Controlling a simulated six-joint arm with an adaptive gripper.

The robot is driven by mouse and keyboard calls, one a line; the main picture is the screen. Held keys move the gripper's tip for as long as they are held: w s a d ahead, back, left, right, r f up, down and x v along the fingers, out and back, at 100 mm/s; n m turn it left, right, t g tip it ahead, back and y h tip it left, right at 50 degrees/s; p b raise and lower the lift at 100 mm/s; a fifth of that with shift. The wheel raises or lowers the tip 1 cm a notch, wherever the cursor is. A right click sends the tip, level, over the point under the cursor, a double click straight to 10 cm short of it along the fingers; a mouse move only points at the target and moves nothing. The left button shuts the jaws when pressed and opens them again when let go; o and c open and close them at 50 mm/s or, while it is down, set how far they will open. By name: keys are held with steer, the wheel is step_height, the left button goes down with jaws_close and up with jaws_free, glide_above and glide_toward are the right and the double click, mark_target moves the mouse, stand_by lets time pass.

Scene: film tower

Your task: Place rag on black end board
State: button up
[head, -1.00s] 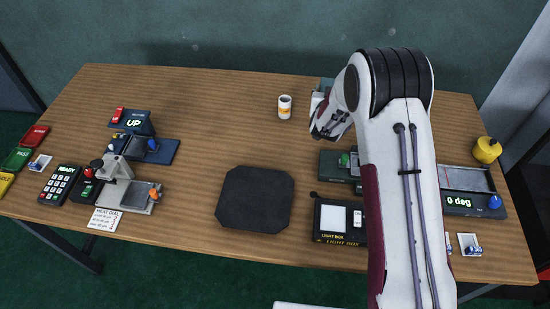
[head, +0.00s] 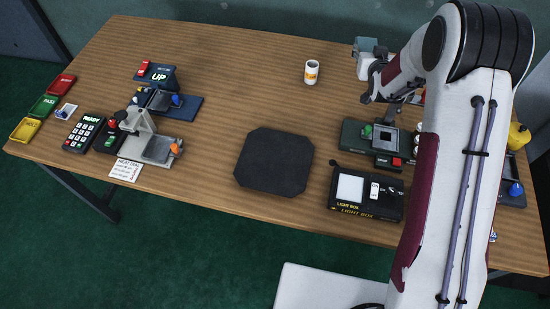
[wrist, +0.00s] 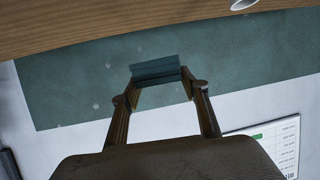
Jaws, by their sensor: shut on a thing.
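My gripper (wrist: 155,80) is shut on a flat, dark teal piece (wrist: 155,69), apparently the rag, held between the fingertips in the wrist view. The teal wall behind is close in colour, so its outline is hard to separate. In the head view my wrist is at the back right of the table; the fingers and the rag cannot be made out clearly there. A black board (head: 274,160) with cut corners, apparently the black end board, lies flat and bare at the table's middle front, well left of my wrist.
A white cup with an orange label (head: 312,72) stands left of my wrist. A light box (head: 365,193) and a green device (head: 372,140) lie right of the board. Several devices and coloured trays (head: 43,106) fill the left. The table (head: 245,85) is clear behind the board.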

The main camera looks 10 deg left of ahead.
steer(key=shift+s+a+r+n+y, duration=0.3)
steer(key=shift+s+a+n+y, duration=0.15)
steer(key=shift+a+y, duration=0.1)
steer(key=shift+s+a+r+n+y, duration=0.3)
steer(key=shift+a+n+y, duration=0.15)
steer(key=shift+y, duration=0.1)
steer(key=shift+s+a+n+g+y, duration=0.5)
steer(key=shift+s+a+n+y, duration=0.3)
steer(key=shift+s+a+y, duration=0.2)
steer(key=n+g+y, duration=0.7)
steer(key=n+g, duration=0.5)
steer(key=n, duration=0.1)
glide_above(287, 163)
step_height(287, 163, down, 2)
steer(key=shift+w+f, duration=0.1)
steer(key=shift+f, duration=0.15)
steer(key=shift+f, duration=2.75)
steer(key=shift+f, duration=2.1)
